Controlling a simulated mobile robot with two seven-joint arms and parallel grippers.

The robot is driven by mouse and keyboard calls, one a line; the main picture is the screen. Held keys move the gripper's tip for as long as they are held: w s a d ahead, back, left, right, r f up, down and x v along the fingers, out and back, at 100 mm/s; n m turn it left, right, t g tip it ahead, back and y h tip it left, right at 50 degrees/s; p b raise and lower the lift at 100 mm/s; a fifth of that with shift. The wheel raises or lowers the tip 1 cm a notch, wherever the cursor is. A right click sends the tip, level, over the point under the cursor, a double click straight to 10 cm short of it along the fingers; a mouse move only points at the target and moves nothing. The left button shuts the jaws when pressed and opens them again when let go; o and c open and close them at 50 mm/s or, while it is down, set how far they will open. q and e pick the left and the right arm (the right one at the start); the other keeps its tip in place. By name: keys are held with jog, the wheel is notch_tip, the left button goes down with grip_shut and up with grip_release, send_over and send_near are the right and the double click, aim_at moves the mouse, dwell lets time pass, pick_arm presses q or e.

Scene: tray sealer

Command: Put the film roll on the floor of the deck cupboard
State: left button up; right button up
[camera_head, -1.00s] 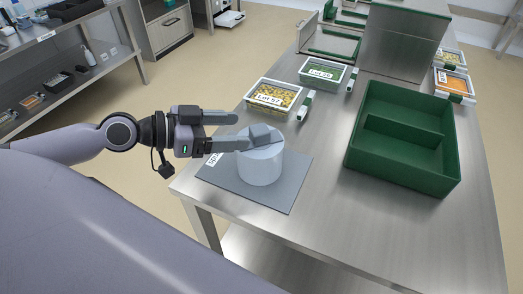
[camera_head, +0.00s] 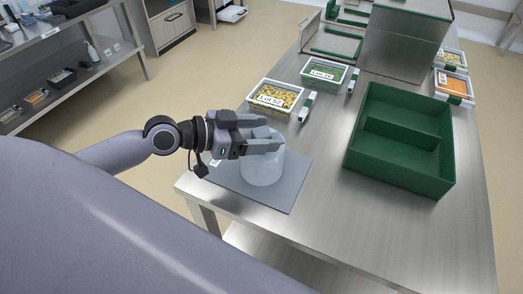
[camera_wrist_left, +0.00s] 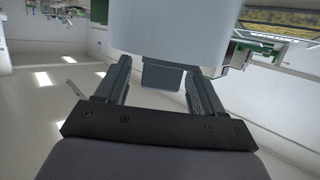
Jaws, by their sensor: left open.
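The film roll (camera_head: 262,168) is a pale white-blue cylinder standing upright on a grey mat (camera_head: 287,190) on the steel table. My left gripper (camera_head: 262,141) is open at the upper part of the roll, its fingers reaching along it and hiding some of its top. In the left wrist view the roll (camera_wrist_left: 170,32) fills the upper middle, between and beyond the two open fingers (camera_wrist_left: 158,85). I cannot tell whether either finger touches it. My right gripper is not in view. I cannot make out the deck cupboard with certainty.
A green divided crate (camera_head: 400,165) stands on the right of the steel table (camera_head: 330,220). Trays labelled Lot 57 (camera_head: 274,97) and Lot 26 (camera_head: 324,73) lie behind the roll. The table front is clear. A shelf unit (camera_head: 75,70) stands at the far left.

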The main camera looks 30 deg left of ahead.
pick_arm(q)
jog(key=shift+w+d+f, duration=0.1)
jog(key=shift+w+d, duration=0.1)
grip_shut()
dwell(0.3)
